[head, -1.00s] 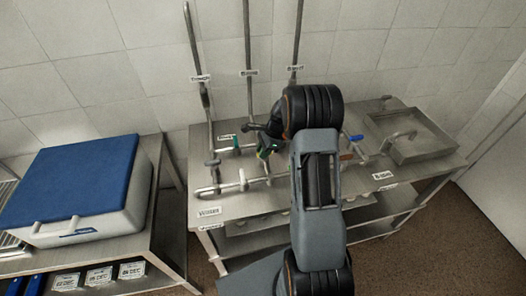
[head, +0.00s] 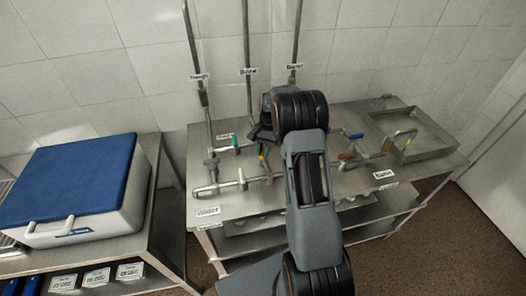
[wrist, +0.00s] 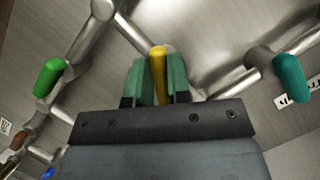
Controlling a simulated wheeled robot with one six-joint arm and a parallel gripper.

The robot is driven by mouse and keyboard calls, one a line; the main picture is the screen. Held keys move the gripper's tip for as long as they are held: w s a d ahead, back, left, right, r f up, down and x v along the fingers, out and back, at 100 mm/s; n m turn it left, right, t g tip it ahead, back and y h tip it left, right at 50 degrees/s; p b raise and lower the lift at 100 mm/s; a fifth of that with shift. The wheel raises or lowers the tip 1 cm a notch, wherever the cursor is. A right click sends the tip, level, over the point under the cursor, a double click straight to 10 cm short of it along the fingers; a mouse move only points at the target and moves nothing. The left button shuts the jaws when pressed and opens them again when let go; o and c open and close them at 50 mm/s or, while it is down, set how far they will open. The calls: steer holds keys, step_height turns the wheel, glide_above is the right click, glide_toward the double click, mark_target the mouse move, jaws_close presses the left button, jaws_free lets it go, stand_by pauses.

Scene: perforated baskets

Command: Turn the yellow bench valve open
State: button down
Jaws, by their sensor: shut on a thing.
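The yellow valve handle (wrist: 158,72) stands between the green fingers of my gripper (wrist: 160,84) in the wrist view. My gripper is shut on it. In the head view my gripper (head: 262,151) is at the pipework on the metal bench (head: 215,215), with a little yellow showing at its fingers. My arm hides part of the bench behind it. The valve body under the handle is only partly visible.
A teal handle (wrist: 291,77) and a light green handle (wrist: 48,77) flank my gripper. A blue handle (head: 355,136) and a reddish-brown one (head: 346,156) lie right of my arm. A bent spout (head: 404,134) reaches a metal tray (head: 440,147). A blue-lidded cooler (head: 75,180) stands left.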

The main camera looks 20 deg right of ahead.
steer(key=n+h, duration=0.1)
steer(key=n, duration=0.2)
steer(key=n+g+h, duration=0.1)
steer(key=n, duration=0.2)
steer(key=shift+d+n+b, duration=0.15)
steer(key=shift+n+b, duration=0.15)
steer(key=shift+b, duration=0.05)
steer(key=shift+h, duration=0.3)
steer(key=c, duration=1.1)
jaws_free()
steer(key=shift+o, duration=0.2)
steer(key=v, duration=1.3)
steer(key=shift+w+r+b, duration=0.2)
steer(key=shift+r+b, duration=0.15)
steer(key=shift+b, duration=0.05)
